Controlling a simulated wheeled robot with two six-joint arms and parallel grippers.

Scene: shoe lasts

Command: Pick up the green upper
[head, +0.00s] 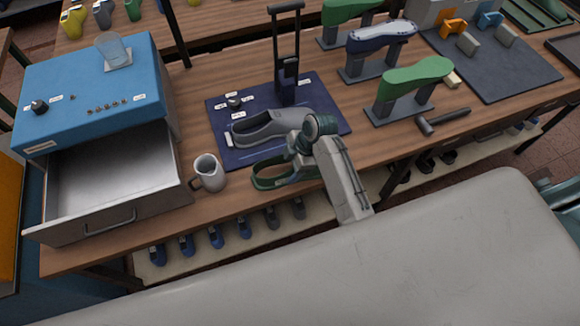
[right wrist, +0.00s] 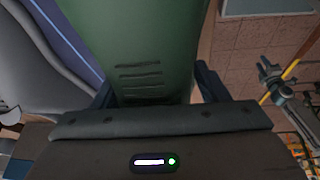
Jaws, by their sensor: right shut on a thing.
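The green upper (head: 265,181) is at the front edge of the dark blue mat, beside the mug. My right gripper (head: 290,172) is shut on it, with the arm reaching in from the front. In the right wrist view the green upper (right wrist: 140,45) fills the space between the two dark fingers (right wrist: 152,92). Part of the upper is hidden behind the gripper in the head view. Whether it is lifted off the table is hard to tell. My left gripper is not in view.
A grey shoe upper (head: 262,130) lies just behind on the blue mat (head: 222,110). A light mug (head: 208,172) stands to the left, near an open drawer (head: 110,185). Green and blue lasts on stands (head: 412,82) and a hammer (head: 443,122) are at right.

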